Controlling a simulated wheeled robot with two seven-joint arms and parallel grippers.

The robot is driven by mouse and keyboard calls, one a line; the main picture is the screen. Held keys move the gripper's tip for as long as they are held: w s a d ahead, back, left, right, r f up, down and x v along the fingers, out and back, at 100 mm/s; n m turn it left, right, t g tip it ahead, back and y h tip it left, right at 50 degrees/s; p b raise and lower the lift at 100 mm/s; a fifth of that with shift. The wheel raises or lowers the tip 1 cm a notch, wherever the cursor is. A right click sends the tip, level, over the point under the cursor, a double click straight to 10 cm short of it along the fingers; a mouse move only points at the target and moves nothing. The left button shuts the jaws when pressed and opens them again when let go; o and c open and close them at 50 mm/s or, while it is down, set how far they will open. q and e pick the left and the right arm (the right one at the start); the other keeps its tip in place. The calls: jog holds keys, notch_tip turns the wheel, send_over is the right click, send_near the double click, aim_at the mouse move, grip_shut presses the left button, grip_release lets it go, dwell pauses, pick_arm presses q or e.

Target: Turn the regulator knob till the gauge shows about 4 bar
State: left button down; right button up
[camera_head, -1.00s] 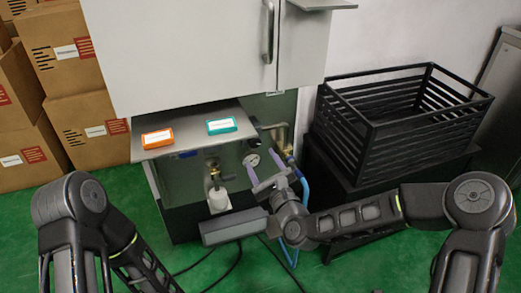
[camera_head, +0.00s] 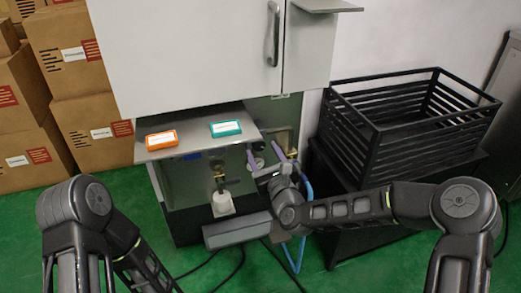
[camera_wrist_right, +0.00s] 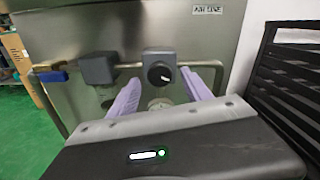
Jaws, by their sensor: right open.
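The regulator knob (camera_wrist_right: 159,74) is a dark round knob on a grey block on the steel panel, with a pale mark on its face. The gauge (camera_wrist_right: 160,103) is a round dial just below it; my gripper partly hides it, and I cannot read its needle. My right gripper (camera_wrist_right: 160,76) is open, with one lilac finger to each side of the knob and gauge in the wrist view. I cannot tell whether the fingers touch anything. In the head view my right gripper (camera_head: 265,156) is at the panel's right part. My left gripper is out of view.
A grey block (camera_wrist_right: 97,68) and a blue-handled valve (camera_wrist_right: 50,76) sit left on the pipe. An orange box (camera_head: 161,140) and a teal box (camera_head: 225,128) lie on the shelf above. A black slatted crate (camera_head: 410,125) stands to the right.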

aim_at(259, 145)
jog(key=shift+x, duration=1.3)
grip_shut()
